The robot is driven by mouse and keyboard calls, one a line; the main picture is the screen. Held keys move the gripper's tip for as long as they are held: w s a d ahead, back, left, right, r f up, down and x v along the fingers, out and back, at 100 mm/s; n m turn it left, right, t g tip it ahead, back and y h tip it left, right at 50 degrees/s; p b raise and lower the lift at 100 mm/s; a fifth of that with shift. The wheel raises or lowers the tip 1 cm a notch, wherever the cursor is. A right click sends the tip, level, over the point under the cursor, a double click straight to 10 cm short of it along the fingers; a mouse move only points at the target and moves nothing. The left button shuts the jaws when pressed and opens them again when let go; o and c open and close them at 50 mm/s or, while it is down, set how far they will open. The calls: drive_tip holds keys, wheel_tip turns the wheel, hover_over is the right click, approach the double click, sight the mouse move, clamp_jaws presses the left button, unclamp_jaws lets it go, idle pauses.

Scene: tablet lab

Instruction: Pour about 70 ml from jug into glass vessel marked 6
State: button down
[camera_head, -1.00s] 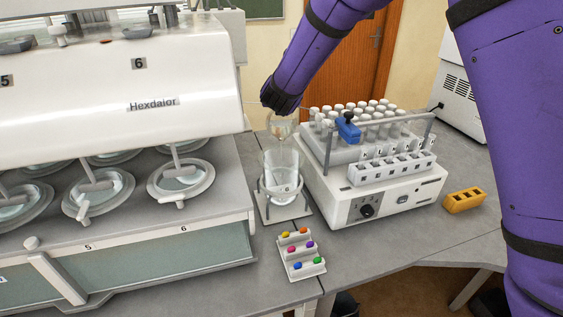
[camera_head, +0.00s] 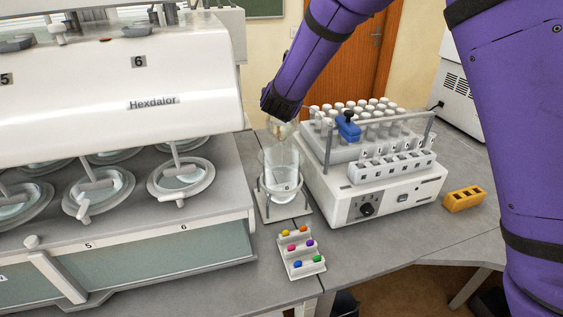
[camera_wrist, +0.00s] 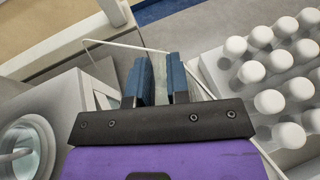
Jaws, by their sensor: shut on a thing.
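The clear jug (camera_head: 280,178) stands upright in the ringed stand (camera_head: 303,211) in the middle of the head view. My gripper (camera_head: 281,129) is directly above it, at the jug's upper part; my wrist partly covers this spot. In the wrist view my gripper (camera_wrist: 161,65) shows two blue fingers with a narrow gap, shut on the jug's upper part, which is faint there. The glass vessel marked 6 (camera_head: 181,178) is in the white machine to the left, below its 6 label, with a round lid and a rod over it. My gripper is apart from it.
The white machine's head (camera_head: 90,95) overhangs the vessels. A shaker-like unit with a rack of white-capped tubes (camera_head: 385,178) stands close on the right. A small stepped rack with coloured pieces (camera_head: 301,254) is in front of the stand. A yellow block (camera_head: 464,199) lies at right.

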drive_tip(key=shift+s+r+t, duration=0.15)
drive_tip(key=shift+s+t, duration=0.25)
drive_tip(key=shift+s, duration=0.1)
idle(0.4)
drive_tip(key=shift+w, duration=0.1)
drive_tip(key=shift+w+g, duration=0.3)
drive_tip(key=shift+w, duration=0.15)
drive_tip(key=shift+w+r+g, duration=0.1)
drive_tip(key=shift+w+g, duration=0.4)
drive_tip(key=shift+g, duration=0.2)
drive_tip(key=shift+w+f+g, duration=0.5)
drive_tip(key=shift+f+g, duration=0.1)
drive_tip(key=shift+g, duration=0.2)
drive_tip(key=shift+w+f, duration=0.15)
drive_tip(key=shift+w, duration=0.05)
drive_tip(key=shift+w+g, duration=0.55)
drive_tip(key=shift+g, duration=0.55)
drive_tip(key=shift+w+f, duration=0.1)
drive_tip(key=shift+f, duration=0.1)
drive_tip(key=shift+w+f+b, duration=0.15)
drive_tip(key=shift+b, duration=0.15)
